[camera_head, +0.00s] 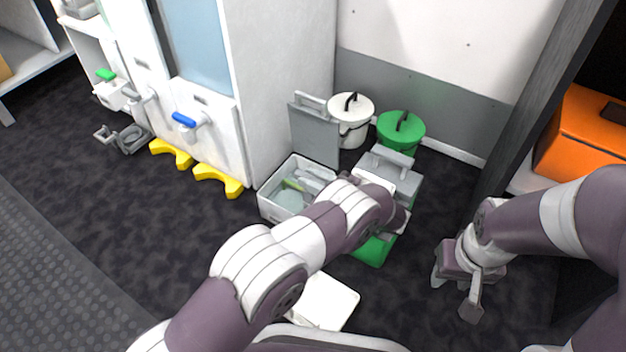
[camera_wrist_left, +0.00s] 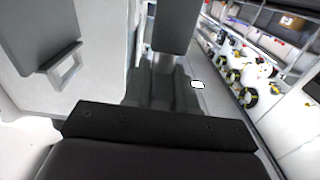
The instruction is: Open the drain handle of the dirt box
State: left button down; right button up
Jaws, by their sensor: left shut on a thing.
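The dirt box seems to be the grey box (camera_head: 403,186) with a green lower part (camera_head: 374,250), on the dark floor in the head view. My left arm reaches across it, and my left gripper is at its front, largely hidden behind my own arm there. In the left wrist view my left gripper (camera_wrist_left: 165,90) is shut on a grey part, apparently the drain handle; its shape is mostly hidden. My right gripper (camera_head: 456,287) is open and empty, low over the floor to the right of the box.
An open bin (camera_head: 268,204) with its grey lid (camera_head: 315,135) raised stands left. A white pot (camera_head: 350,120) and a green pot (camera_head: 401,130) stand behind. A white cabinet (camera_head: 275,80) is at the back left, and an orange case (camera_head: 585,135) is at the right.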

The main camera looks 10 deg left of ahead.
pick_arm(q)
jog(key=c, duration=1)
grip_release()
jog(key=shift+d, duration=0.1)
jog(key=p+v, duration=0.3)
jog(key=v, duration=0.9)
jog(key=shift+s, duration=0.15)
jog(key=shift+d, duration=0.15)
